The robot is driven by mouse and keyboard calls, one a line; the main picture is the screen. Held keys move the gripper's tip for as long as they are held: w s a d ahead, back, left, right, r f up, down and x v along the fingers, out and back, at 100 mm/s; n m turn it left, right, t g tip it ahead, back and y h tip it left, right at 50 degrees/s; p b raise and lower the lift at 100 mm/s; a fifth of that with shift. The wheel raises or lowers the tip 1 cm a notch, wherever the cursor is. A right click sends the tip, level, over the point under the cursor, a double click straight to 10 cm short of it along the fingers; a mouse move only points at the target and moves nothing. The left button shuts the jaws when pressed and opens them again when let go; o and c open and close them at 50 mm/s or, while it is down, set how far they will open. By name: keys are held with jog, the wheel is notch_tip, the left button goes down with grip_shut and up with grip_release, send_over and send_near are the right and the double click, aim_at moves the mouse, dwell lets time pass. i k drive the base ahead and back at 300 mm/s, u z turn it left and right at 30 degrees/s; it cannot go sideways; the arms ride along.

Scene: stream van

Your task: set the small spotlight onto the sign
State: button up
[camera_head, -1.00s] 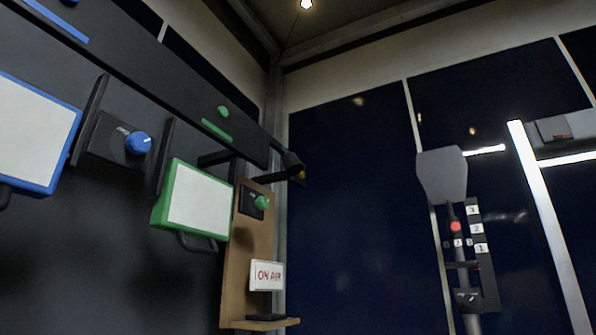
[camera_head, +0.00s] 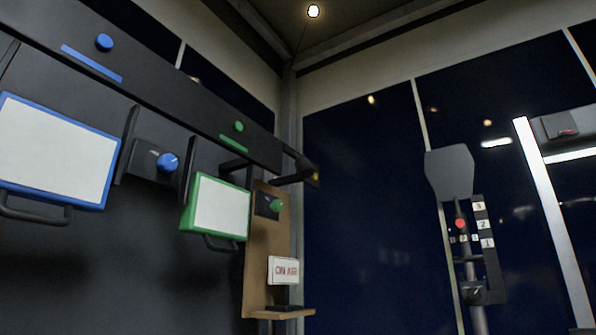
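The sign is a small white "ON AIR" plate (camera_head: 284,270) with red letters, standing on the small shelf of a brown wooden board in the corner. A small black spotlight (camera_head: 308,170) with a yellowish front sticks out on an arm above the board, at the end of the long dark rail. It points down and to the right, and I cannot tell if its beam falls on the sign. My gripper is not in view.
A green knob (camera_head: 277,206) sits on the wooden board (camera_head: 259,255). Left are a green-framed panel (camera_head: 221,207), a blue knob (camera_head: 167,162) and a blue-framed panel (camera_head: 55,155). The dark rail (camera_head: 190,95) carries blue and green buttons. A grey paddle-topped stand (camera_head: 449,172) with numbered labels stands right.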

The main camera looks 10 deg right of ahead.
aim_at(304, 170)
jog(key=z, duration=0.1)
jog(key=k, duration=0.5)
jog(key=z, duration=0.85)
jog(key=i, duration=0.85)
jog(key=u, duration=1.25)
